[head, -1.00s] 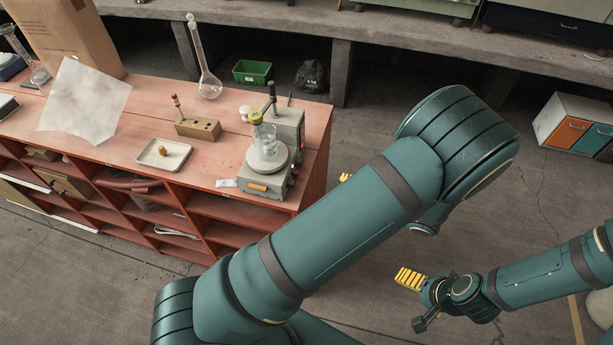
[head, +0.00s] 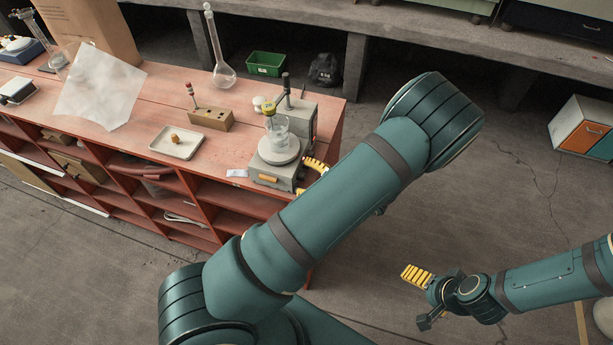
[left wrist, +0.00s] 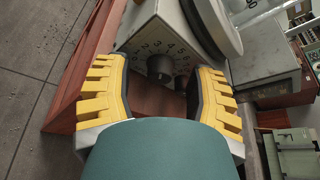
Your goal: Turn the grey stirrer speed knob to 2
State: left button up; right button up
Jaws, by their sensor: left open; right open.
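The stirrer (head: 297,116) stands at the right end of the red bench with a glass beaker (head: 278,132) on its round plate. In the left wrist view the grey knob (left wrist: 160,68) sits on the stirrer's face, below an arc of printed numbers that includes 2. The knob's pointer is too small to read. My left gripper (head: 314,168) is at the stirrer's right side, mostly hidden by my arm. In the left wrist view its yellow fingers (left wrist: 160,88) are open, one on each side of the knob and apart from it. My right gripper (head: 414,297) is open and empty above the floor.
A white tray (head: 161,143) with a small brown piece, a wooden block (head: 222,121), a flask (head: 224,75) and a paper sheet (head: 98,88) are on the bench. A green crate (head: 266,64) lies behind it.

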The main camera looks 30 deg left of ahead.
pick_arm(q)
grip_shut()
pick_arm(e)
jog(key=shift+f, duration=0.2)
pick_arm(q)
jog(key=shift+f+n+t+b, duration=0.15)
jog(key=shift+n+t+b, duration=0.15)
jog(key=shift+n+b, duration=0.5)
jog(key=n+y+b, duration=0.1)
jog(key=b, duration=0.2)
jog(key=shift+f+t, duration=0.1)
jog(key=shift+t, duration=0.3)
jog(key=shift+s+n+t+y+b, duration=0.1)
jog(key=shift+n+t+y+b, duration=0.2)
jog(key=shift+n+b, duration=0.65)
jog(key=shift+n+y+b, duration=0.3)
jog(key=shift+n+b, duration=0.35)
jog(key=shift+b, duration=0.15)
pick_arm(e)
notch_tip(320, 180, down, 8)
jog(key=s, duration=0.1)
jog(key=shift+s+a+g, duration=0.2)
jog(key=shift+s+g, duration=0.1)
jog(key=shift+s, duration=0.1)
